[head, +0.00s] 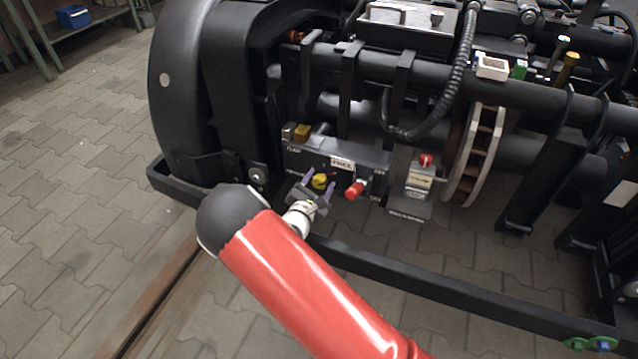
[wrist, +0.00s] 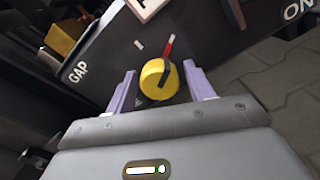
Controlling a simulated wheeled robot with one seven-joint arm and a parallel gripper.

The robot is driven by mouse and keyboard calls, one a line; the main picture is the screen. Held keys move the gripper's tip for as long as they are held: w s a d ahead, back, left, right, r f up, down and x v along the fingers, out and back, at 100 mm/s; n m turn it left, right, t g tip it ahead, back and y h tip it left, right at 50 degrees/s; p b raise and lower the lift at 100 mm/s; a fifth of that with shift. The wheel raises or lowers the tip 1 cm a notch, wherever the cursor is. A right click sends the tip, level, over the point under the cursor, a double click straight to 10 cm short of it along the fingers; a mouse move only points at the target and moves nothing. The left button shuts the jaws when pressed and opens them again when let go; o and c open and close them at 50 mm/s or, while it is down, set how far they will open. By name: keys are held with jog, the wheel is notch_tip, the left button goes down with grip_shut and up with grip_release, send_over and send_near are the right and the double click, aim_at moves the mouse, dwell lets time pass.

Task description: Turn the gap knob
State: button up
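In the head view the knob (head: 319,182) shows on the front of the panel box. My gripper (wrist: 160,70) has its two purple fingers apart, one on each side of the knob, with a narrow gap visible on both sides. In the head view my gripper (head: 320,184) is at the panel front, and its fingers partly hide the knob.
A red knob (head: 354,190) sits just right of my gripper on the same panel, near an ON label (wrist: 298,9). A grey box with a red button (head: 425,160) stands further right. A black frame rail (head: 420,288) runs in front. Paved floor lies free at left.

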jog(key=c, duration=0.8)
jog(key=shift+r, duration=0.1)
